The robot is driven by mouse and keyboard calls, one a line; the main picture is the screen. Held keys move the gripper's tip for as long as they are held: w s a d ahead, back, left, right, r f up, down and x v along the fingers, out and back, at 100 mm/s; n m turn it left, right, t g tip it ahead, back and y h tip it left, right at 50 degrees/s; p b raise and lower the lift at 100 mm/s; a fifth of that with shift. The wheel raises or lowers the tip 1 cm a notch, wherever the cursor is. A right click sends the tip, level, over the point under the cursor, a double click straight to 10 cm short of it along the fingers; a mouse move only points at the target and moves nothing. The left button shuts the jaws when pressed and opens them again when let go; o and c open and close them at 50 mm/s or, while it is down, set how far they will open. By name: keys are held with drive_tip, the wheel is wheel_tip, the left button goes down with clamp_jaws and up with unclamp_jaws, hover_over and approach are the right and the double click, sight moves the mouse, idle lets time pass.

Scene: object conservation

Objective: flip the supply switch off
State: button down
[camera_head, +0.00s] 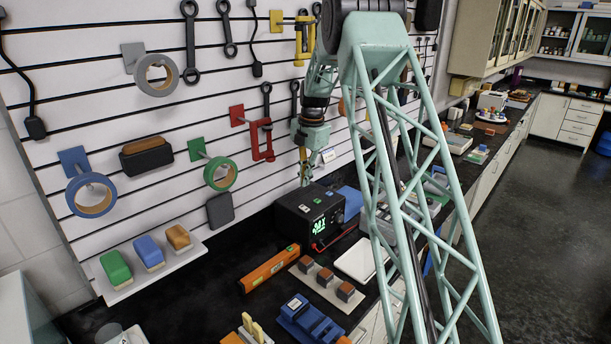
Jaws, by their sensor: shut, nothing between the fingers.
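The power supply (290,222) is a black box on the dark bench, below the slatted wall. Its front shows a lit green display (318,227) and a knob beside it. Small light marks show on its top face; I cannot tell which part is the switch or how it is set. My gripper (305,183) points down at the back of the supply's top, shut and empty. From this view I cannot tell whether the fingertips touch the box.
An orange spirit level (269,268) and a tray (325,291) with several small blocks lie in front of the supply. A white panel (358,258) lies to its right. Tools and tape rolls, including a green roll (220,161), hang on the wall.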

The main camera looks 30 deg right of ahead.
sight(301, 206)
drive_tip(key=shift+w+a+f+p, duration=0.1)
drive_tip(key=shift+w+f+p, duration=0.15)
drive_tip(key=shift+f, duration=1.45)
drive_tip(key=shift+w+a+f+p, duration=0.1)
drive_tip(key=shift+f+p, duration=0.2)
drive_tip(key=shift+f, duration=1.4)
drive_tip(key=shift+w+f+p, duration=0.2)
drive_tip(key=shift+f+p, duration=0.05)
drive_tip(key=shift+f, duration=1.45)
drive_tip(key=shift+w+a+f, duration=0.1)
drive_tip(key=shift+a, duration=0.1)
